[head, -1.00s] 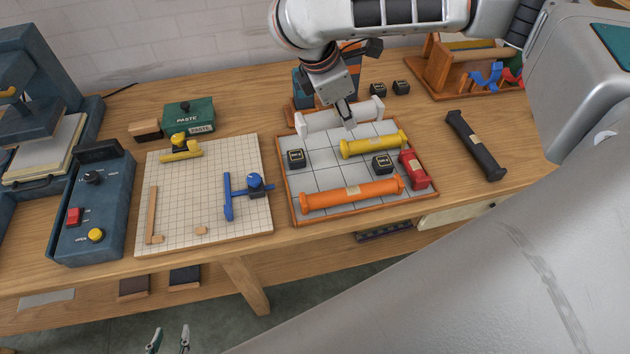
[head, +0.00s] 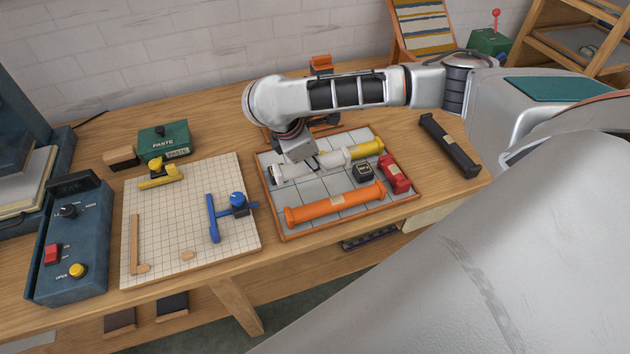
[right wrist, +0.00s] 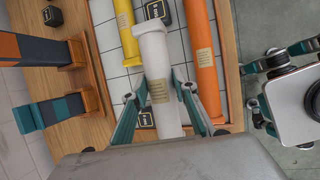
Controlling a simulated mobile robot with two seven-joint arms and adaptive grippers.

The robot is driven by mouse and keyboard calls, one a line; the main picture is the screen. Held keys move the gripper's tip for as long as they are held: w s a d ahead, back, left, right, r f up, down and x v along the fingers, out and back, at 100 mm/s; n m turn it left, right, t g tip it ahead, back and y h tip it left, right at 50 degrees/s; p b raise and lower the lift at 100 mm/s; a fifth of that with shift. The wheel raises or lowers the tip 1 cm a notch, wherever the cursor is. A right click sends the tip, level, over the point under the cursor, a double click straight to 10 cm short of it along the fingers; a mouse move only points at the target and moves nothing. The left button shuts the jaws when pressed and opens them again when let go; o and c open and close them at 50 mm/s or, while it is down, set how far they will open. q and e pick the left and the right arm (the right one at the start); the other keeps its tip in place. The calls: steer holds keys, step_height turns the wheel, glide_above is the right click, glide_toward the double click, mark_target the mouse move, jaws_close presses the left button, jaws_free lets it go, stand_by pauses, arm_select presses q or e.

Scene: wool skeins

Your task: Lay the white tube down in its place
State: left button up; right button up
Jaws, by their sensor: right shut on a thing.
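The white tube (head: 332,160) lies crosswise over the back-left part of the orange-rimmed grey tray (head: 318,233). My right gripper (right wrist: 162,84) is shut on its middle, one finger on each side. The orange tube (head: 335,204) lies along the tray's front. My left gripper (right wrist: 249,88) is at the right of the wrist view, away from the tray, its fingers apart.
A black tube (head: 450,145) lies on the table to the right. A gridded board (head: 185,225) with blue and yellow tools stands left. Orange and teal stands (right wrist: 45,112) are behind the tray.

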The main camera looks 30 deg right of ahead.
mark_target(305, 170)
steer(key=shift+f, duration=3.9)
steer(key=shift+f, duration=0.1)
steer(key=o, duration=1)
steer(key=shift+o, duration=1)
steer(key=shift+a+r, duration=0.15)
steer(key=shift+r, duration=0.25)
steer(key=v, duration=1)
steer(key=shift+r, duration=0.15)
steer(key=shift+s+a+r, duration=0.1)
steer(key=shift+a+r, duration=0.15)
steer(key=shift+r, duration=0.25)
